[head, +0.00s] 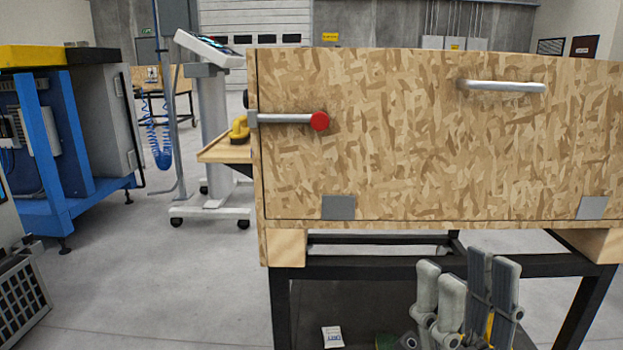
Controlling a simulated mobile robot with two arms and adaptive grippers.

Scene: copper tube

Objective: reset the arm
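My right gripper (465,295) shows at the bottom right, in front of the table's lower part, with its grey and dark fingers pointing up. The fingers stand close together, and I cannot tell whether they are open or shut. No object shows clearly between them. My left gripper is not in view. No copper tube can be made out.
A chipboard box (400,150) with a metal handle (502,86) and a red-tipped metal bar (288,119) stands on a black-framed table (420,268). A screen stand (214,140) and a blue-framed machine (60,150) are left. Grey floor (170,280) between is clear.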

